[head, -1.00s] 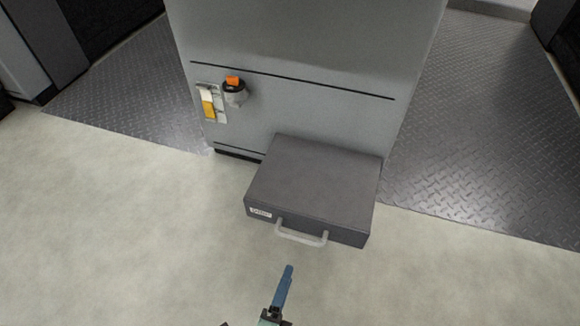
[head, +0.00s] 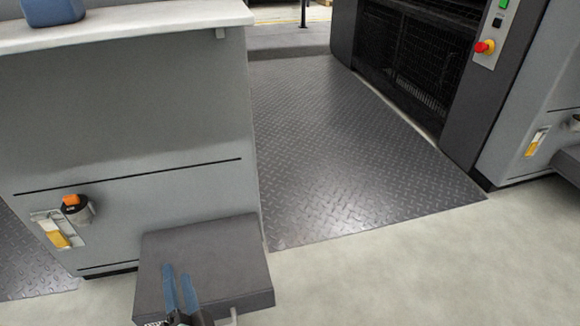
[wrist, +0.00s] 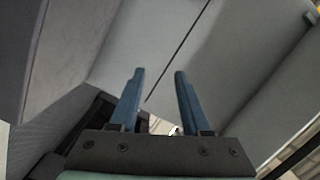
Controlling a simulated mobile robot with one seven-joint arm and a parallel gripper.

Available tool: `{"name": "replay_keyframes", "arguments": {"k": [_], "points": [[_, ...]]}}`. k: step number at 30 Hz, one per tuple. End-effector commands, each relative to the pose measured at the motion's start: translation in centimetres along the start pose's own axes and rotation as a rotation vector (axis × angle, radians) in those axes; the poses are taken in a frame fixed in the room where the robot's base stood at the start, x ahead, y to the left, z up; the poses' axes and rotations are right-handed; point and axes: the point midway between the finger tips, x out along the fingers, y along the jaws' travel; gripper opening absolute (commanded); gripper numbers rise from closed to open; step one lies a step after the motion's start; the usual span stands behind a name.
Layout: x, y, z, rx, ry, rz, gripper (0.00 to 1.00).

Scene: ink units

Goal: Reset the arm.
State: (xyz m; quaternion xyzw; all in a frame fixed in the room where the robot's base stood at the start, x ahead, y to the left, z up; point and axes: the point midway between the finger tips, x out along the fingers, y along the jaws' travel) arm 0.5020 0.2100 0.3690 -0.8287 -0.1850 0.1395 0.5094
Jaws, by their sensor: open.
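My gripper (head: 180,289) shows at the bottom of the head view with two blue fingers. The fingers stand apart with nothing between them. In the head view they overlap the dark grey box (head: 225,262) on the floor; I cannot tell how far apart the two are. The gripper also fills the lower middle of the wrist view (wrist: 156,86), open and empty, with grey panels behind it. The rest of my arm is out of the head view.
A tread-plate floor (head: 340,150) and a machine with a red button (head: 484,47) lie right.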

Motion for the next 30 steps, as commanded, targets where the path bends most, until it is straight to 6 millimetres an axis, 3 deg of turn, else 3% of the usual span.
{"name": "replay_keyframes", "arguments": {"k": [1, 6, 11, 15, 18, 26, 30], "points": [[1.6, -3.1, -3.5, -0.118, 0.018, -0.025, 0.47], [3.2, -9.7, -13.6, -0.529, 0.07, 0.027, 0.47], [1.1, -13.3, -22.9, -0.825, 0.149, 0.175, 0.47], [-2.2, -15.3, -29.2, -0.991, 0.212, 0.325, 0.47], [-5.1, -16.4, -33.1, -1.074, 0.255, 0.439, 0.47], [-6.5, -28.8, -38.0, -1.115, 0.425, 0.32, 0.47], [-8.3, -36.6, -41.0, -1.14, 0.548, 0.241, 0.47]]}}
